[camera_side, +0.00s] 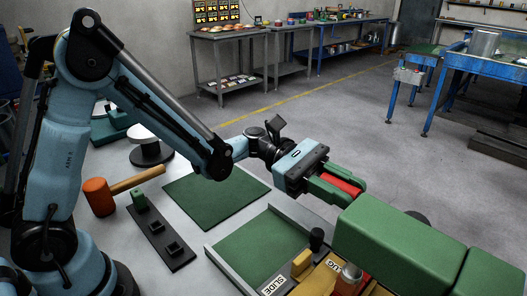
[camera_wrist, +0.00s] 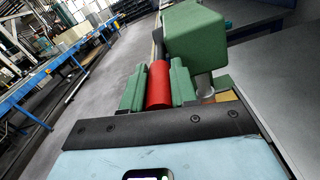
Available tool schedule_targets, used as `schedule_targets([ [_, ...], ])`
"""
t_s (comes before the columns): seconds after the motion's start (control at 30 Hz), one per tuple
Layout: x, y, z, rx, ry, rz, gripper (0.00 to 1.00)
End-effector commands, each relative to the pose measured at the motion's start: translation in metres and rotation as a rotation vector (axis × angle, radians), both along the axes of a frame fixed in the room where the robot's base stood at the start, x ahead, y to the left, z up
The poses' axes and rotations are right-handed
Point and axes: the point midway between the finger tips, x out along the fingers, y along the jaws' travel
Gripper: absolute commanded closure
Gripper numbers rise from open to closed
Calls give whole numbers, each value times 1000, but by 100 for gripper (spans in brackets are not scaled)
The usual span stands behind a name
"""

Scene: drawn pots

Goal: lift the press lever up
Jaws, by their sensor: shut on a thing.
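The press (camera_side: 400,232) is a large green body at the right of the side view, and its green head (camera_wrist: 195,38) shows at the top of the wrist view. Its lever has a red cylindrical grip (camera_wrist: 158,88), which also shows in the side view (camera_side: 340,184). My gripper (camera_side: 346,190) has green fingers and is shut on the red lever grip, one finger on each side in the wrist view. The grip sits above the level of the bench, beside the press body. Most of the lever's arm is hidden behind the press and fingers.
On the bench are an orange mallet (camera_side: 98,197), a black strip with square sockets (camera_side: 163,236), a dark green mat (camera_side: 198,190) and a shallow green-floored tray (camera_side: 247,249). A yellow block (camera_side: 302,263) and black knob (camera_side: 316,239) stand before the press. Space above the grip looks clear.

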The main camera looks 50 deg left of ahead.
Motion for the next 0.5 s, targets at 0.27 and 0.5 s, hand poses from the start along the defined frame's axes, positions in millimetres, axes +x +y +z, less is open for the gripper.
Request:
schedule_targets([
  [0.27, 0, 0, 2, 16, 0, 0, 100],
  [0.5, 0, -1, 13, 108, 1, 0, 100],
])
